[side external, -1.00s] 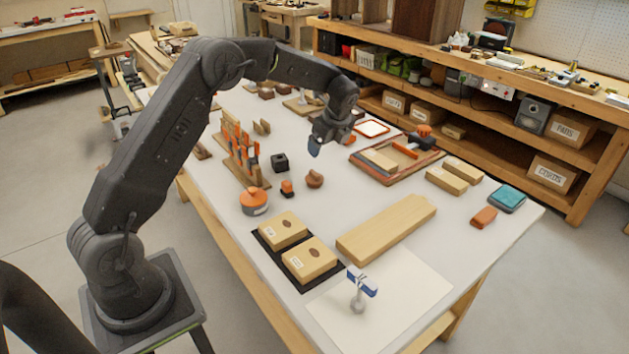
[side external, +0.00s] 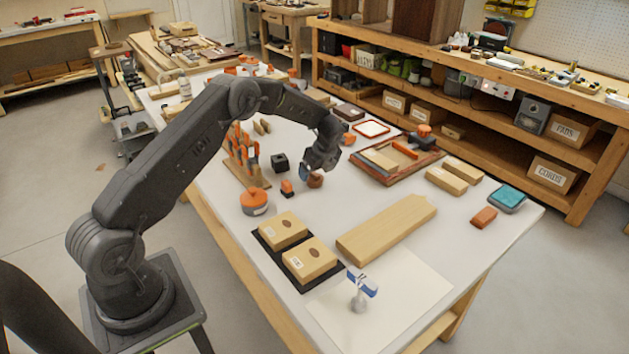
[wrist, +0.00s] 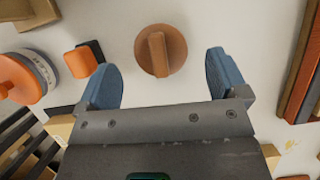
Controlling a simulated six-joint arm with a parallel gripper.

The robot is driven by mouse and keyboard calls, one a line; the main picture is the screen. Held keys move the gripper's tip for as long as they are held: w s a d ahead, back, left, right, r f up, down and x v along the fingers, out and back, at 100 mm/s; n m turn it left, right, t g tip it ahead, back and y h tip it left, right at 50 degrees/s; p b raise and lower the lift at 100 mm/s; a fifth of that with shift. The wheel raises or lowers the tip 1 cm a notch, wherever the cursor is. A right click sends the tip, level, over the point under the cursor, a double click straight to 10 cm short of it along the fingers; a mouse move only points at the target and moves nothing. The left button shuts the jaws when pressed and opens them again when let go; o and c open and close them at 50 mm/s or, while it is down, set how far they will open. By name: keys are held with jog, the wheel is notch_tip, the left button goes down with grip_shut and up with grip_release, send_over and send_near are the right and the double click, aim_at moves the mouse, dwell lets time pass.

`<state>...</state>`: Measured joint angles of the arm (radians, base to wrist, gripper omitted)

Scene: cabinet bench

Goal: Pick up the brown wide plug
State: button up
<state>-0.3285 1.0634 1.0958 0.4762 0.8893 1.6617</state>
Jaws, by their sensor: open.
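The brown wide plug (wrist: 174,51) is a round brown piece with a raised bar across its top. It lies on the white table, ahead of and between my fingers in the wrist view. In the side external view the plug (side external: 315,180) shows beside my fingertips, partly hidden by them. My gripper (wrist: 163,82) has two blue fingers, spread apart with nothing between them. In the side external view my gripper (side external: 305,175) is low over the table, close to the plug. I cannot tell its exact height.
An orange and black piece (side external: 287,187) and a black block (side external: 280,162) stand left of the plug. An orange round pot (side external: 254,201) is nearer the camera. A wooden frame tray (side external: 393,161) lies to the right. The table between plug and long board (side external: 387,229) is clear.

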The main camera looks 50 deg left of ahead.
aim_at(315, 173)
jog(key=shift+x, duration=1.55)
jog(key=shift+a, duration=0.1)
jog(key=shift+r, duration=0.1)
jog(key=c, duration=0.9)
